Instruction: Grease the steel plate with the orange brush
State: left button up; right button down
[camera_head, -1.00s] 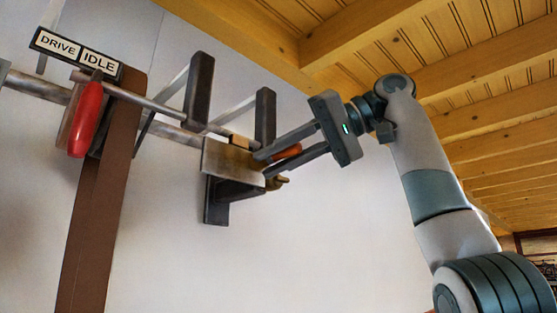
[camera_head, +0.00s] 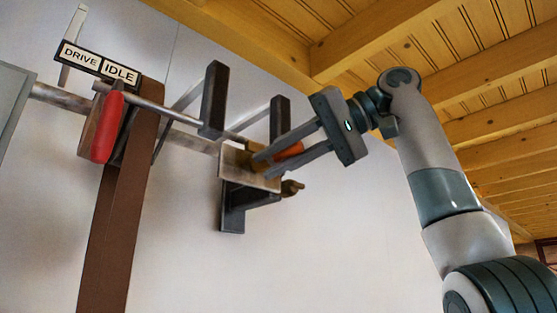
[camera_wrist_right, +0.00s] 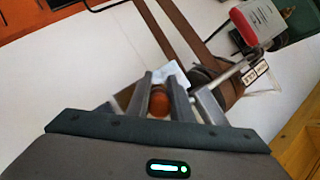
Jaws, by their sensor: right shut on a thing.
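The orange brush (camera_head: 290,151) is held between the fingers of my right gripper (camera_head: 262,166); its rounded orange end also shows between the fingers in the right wrist view (camera_wrist_right: 159,104). The steel plate (camera_head: 230,160) is a tilted-looking flat grey piece by a dark wall bracket in the head view. My right fingertips overlap the plate's right part in the picture. The brush's head is mostly hidden by the fingers, and I cannot tell whether it touches the plate. My left gripper is not in view.
A horizontal shaft (camera_head: 63,97) and dark brackets (camera_head: 213,100) surround the plate. A brass-coloured piece (camera_head: 293,187) sits at its lower right. Below is bare wall.

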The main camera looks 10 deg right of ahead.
jog(key=shift+s+a+b, duration=0.2)
jog(key=shift+s+a, duration=0.3)
jog(key=shift+a, duration=0.2)
jog(key=shift+s+a+b, duration=0.2)
jog(key=shift+s+a, duration=0.3)
jog(key=shift+a, duration=0.15)
jog(key=shift+s+a+b, duration=0.25)
jog(key=shift+s+a, duration=0.3)
jog(key=shift+a, duration=0.2)
jog(key=shift+s+a+b, duration=0.2)
jog(key=shift+s+a, duration=0.3)
jog(key=shift+a, duration=0.2)
jog(key=shift+d, duration=0.1)
jog(key=shift+s+d+b, duration=0.6)
jog(key=shift+s+d, duration=0.3)
jog(key=shift+s, duration=0.3)
jog(key=shift+s+d+b, duration=0.6)
jog(key=shift+s+d, duration=0.25)
jog(key=shift+s, duration=0.35)
